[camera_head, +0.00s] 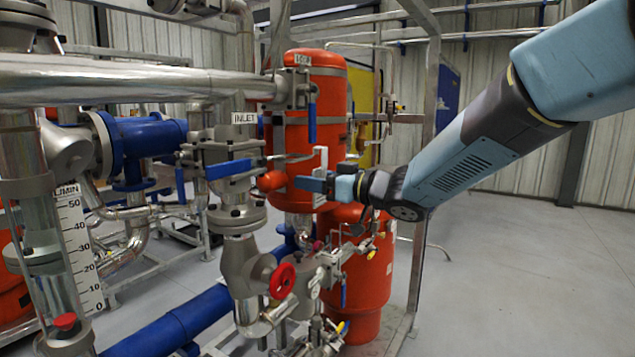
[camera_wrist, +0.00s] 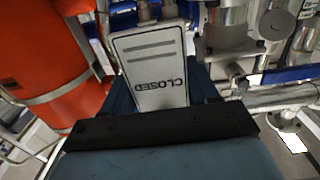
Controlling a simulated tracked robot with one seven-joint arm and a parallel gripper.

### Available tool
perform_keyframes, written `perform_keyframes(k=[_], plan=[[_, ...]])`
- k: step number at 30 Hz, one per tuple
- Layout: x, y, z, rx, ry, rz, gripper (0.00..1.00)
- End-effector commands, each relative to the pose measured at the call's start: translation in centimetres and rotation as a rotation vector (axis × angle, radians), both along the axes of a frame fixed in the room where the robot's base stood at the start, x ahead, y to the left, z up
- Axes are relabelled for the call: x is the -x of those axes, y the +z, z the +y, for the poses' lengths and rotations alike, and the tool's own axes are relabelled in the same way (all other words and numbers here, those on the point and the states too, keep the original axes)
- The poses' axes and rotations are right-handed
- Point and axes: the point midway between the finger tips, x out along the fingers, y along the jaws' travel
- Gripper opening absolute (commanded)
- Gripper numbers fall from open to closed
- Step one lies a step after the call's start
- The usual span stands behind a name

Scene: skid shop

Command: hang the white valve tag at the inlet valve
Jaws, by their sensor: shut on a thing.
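My gripper (camera_head: 316,184) is shut on the white valve tag (camera_head: 321,160), which stands upright above the blue fingers in the head view. In the wrist view the tag (camera_wrist: 152,68) lies between the dark blue fingers, with CLOSED reading upside down and two grey bars. The inlet valve (camera_head: 232,150) is left of my gripper, below an INLET label (camera_head: 244,118), with a blue lever handle (camera_head: 228,170). A thin metal rod (camera_head: 290,158) runs from the valve side toward the tag's upper part. I cannot tell whether they touch.
An orange vessel (camera_head: 318,105) stands directly behind the tag, and a lower orange vessel (camera_head: 358,290) stands below my gripper. A red handwheel (camera_head: 282,280) and a large steel pipe (camera_head: 130,78) are close by. Open grey floor (camera_head: 520,260) lies to the right.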

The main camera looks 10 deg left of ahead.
Motion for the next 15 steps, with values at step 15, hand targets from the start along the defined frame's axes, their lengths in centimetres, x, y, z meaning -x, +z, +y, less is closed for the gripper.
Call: perform_keyframes(k=[15], plan=[[-1.3, 0.0, 3.1, 0.0, 0.0, 0.0, 0.3]])
